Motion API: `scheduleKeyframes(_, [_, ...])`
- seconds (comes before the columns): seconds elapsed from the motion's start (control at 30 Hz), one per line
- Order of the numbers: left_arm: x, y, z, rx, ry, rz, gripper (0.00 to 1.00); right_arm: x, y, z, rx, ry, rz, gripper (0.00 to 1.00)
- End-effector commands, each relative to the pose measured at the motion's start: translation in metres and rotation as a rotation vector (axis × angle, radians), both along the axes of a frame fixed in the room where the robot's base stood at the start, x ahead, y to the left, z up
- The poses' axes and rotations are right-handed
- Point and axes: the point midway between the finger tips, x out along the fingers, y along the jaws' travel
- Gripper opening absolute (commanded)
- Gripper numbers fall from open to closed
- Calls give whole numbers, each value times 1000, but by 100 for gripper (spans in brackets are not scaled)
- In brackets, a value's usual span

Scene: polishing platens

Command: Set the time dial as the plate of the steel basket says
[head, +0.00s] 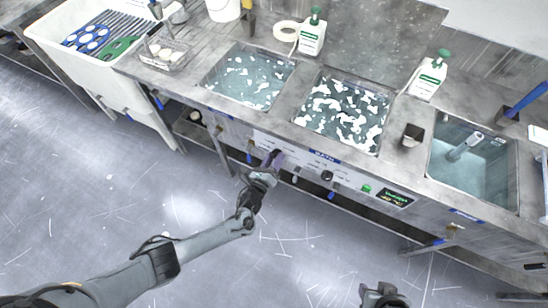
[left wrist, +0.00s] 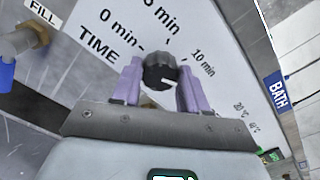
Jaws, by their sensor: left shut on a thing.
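The time dial (left wrist: 160,68) is a small black knob on the white panel, beside the word TIME and marks for 0 min, a partly cut-off middle label and 10 min. Its white line points to the right, toward the 10 min side. My left gripper (left wrist: 159,86) has its purple fingers on both sides of the knob, shut on it; in the head view this gripper (head: 273,159) hides the dial. The steel basket (head: 165,54) stands on the counter at the upper left with pale pieces in it; I cannot read its plate. My right gripper (head: 383,296) is at the bottom edge, its fingers unclear.
The panel also carries another black knob (head: 327,175), a green button (head: 366,188) and a small lit display (head: 395,198). A blue-handled FILL tap (left wrist: 18,45) is left of the dial. Water basins line the counter above the panel. The floor in front is clear.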

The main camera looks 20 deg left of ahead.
Motion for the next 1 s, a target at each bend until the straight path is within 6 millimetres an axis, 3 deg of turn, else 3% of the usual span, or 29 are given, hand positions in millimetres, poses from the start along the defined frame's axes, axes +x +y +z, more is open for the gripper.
scheduleKeyframes(0.5, [0,0,0,347,-27,1,13,0,-1,11,-2,0,1,43])
scheduleKeyframes(1.0, [0,0,-1,413,-33,0,13,0,-1,12,-5,0,4,43])
